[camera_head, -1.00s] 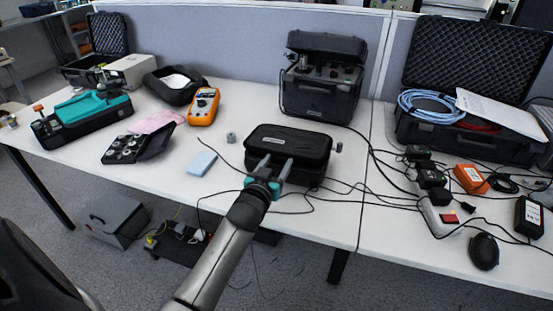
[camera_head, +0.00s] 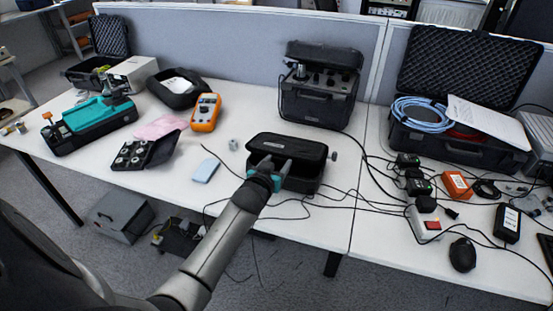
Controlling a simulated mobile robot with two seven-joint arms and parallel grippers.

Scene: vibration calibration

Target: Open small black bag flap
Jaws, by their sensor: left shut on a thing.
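The small black bag (camera_head: 307,187) stands near the front edge of the white table, at the middle of the picture. Its black flap (camera_head: 305,151) is lifted and tilted back, with a dark gap between it and the bag's body. My left gripper (camera_head: 275,167) is at the front of the flap, its two grey fingers shut on the flap's edge. The fingers and the teal gripper body hide part of the bag's front left. My right gripper is not in view.
A black instrument case (camera_head: 318,100) stands behind the bag. A small metal part (camera_head: 233,145) and a light blue pad (camera_head: 206,171) lie to its left. An orange meter (camera_head: 205,112) is farther left. Thin black cables (camera_head: 345,190) run around the bag's front and right.

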